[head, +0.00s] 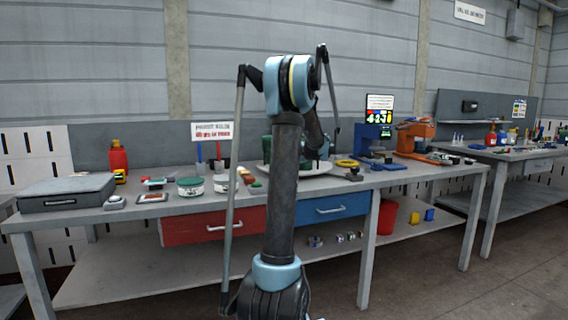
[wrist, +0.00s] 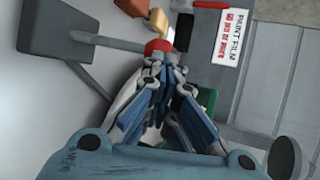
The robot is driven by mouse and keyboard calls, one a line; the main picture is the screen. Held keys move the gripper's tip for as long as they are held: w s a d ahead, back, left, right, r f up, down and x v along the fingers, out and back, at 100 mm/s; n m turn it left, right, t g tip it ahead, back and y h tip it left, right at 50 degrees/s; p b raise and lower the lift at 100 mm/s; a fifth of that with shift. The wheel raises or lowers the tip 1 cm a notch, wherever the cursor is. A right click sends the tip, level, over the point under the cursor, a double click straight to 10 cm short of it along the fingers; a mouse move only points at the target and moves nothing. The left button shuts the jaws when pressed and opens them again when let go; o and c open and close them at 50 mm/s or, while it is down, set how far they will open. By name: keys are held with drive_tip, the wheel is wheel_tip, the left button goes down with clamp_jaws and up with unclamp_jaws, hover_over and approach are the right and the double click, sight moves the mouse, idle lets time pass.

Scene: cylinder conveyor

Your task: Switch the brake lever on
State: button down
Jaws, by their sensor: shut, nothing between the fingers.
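In the wrist view my gripper (wrist: 160,62) has its blue fingers drawn together, shut and empty. Its tips are close to a red round part (wrist: 158,46) at the end of a grey rod; I cannot tell whether they touch. The rod runs left to a dark grey block (wrist: 55,30), and a yellow knob (wrist: 158,20) shows just beyond the red part. I cannot tell for sure which part is the brake lever. In the head view my arm hides much of a green machine (head: 268,152) on a pale round base (head: 315,169).
The workbench (head: 160,208) carries a grey case (head: 66,192), several tubs, a yellow ring (head: 346,162) and a blue machine (head: 372,140) beside an orange one (head: 412,137). A paint film sign (head: 212,131) stands at the back; it also shows in the wrist view (wrist: 232,30).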

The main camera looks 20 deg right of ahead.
drive_tip(key=r+v, duration=0.1)
drive_tip(key=v, duration=1.2)
drive_tip(key=shift+d, duration=0.2)
drive_tip(key=shift+r, duration=0.1)
drive_tip(key=s+a+f+n+g, duration=0.25)
drive_tip(key=s+a, duration=0.25)
drive_tip(key=a, duration=0.4)
drive_tip(key=s+a+f+n+g+h, duration=0.15)
drive_tip(key=s+a+f, duration=0.35)
drive_tip(key=a, duration=0.5)
drive_tip(key=s+a+f+n+g, duration=0.3)
drive_tip(key=s+a, duration=0.3)
drive_tip(key=a, duration=0.3)
drive_tip(key=s+a+f+n+g+h, duration=0.1)
drive_tip(key=s+f+n, duration=0.3)
drive_tip(key=s+f, duration=0.5)
drive_tip(key=s+a+f+n+g+h, duration=0.1)
drive_tip(key=s+a+f+n+h, duration=0.2)
drive_tip(key=s+f, duration=0.6)
drive_tip(key=s+a+h, duration=0.1)
drive_tip(key=s, duration=0.5)
drive_tip(key=shift+s+n+g, duration=0.3)
drive_tip(key=shift+s+n, duration=0.05)
drive_tip(key=shift+n, duration=0.05)
drive_tip(key=shift+f, duration=0.1)
